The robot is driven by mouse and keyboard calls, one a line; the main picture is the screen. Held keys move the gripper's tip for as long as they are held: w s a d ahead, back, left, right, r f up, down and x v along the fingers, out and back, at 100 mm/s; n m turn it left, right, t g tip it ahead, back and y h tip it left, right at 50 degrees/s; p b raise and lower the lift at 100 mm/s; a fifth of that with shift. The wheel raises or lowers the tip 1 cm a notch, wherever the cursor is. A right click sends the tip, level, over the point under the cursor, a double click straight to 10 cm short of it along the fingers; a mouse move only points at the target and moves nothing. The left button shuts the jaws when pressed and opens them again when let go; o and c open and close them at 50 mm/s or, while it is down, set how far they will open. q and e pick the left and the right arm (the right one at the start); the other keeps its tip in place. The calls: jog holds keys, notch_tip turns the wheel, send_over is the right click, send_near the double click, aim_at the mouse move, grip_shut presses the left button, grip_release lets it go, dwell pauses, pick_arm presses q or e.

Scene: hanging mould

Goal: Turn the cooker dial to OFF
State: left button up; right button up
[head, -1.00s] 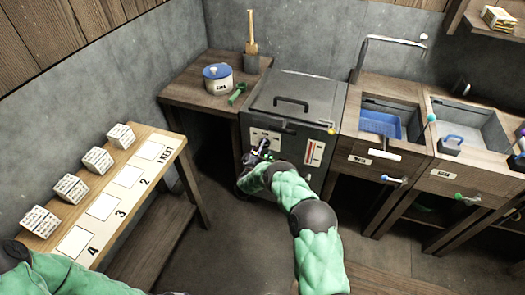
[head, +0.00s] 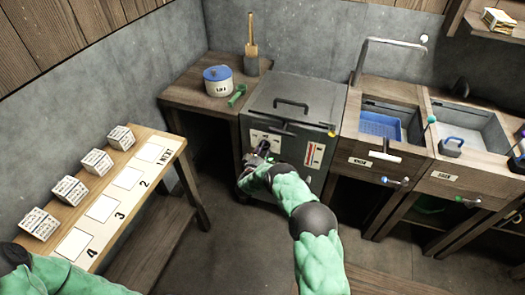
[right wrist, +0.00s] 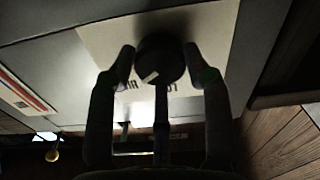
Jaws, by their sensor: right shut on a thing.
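The cooker (head: 295,97) is a dark grey box with a handle on its lid, between the wooden side table and the sinks. Its dial (right wrist: 160,58) is a dark round knob with a pale mark, on a cream label plate (right wrist: 98,42). My right gripper (right wrist: 160,62) is shut on the dial, one finger on each side. The plate's lettering is partly hidden, so I cannot read which setting the mark points to. My left gripper is out of view.
A blue-lidded pot (head: 218,81) and a green-handled tool (head: 237,96) are on the side table. A red-and-white gauge strip (head: 315,154) is right of the dial. A numbered bench (head: 150,139) with several labelled blocks stands at left. Sinks (head: 385,106) are at right.

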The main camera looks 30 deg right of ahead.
jog(key=shift+f, duration=0.1)
jog(key=n+b, duration=0.1)
jog(key=n, duration=2.2)
jog(key=shift+s, duration=0.1)
jog(key=shift+n, duration=0.3)
jog(key=o, duration=1.2)
jog(key=shift+d, duration=0.1)
jog(key=shift+c, duration=0.2)
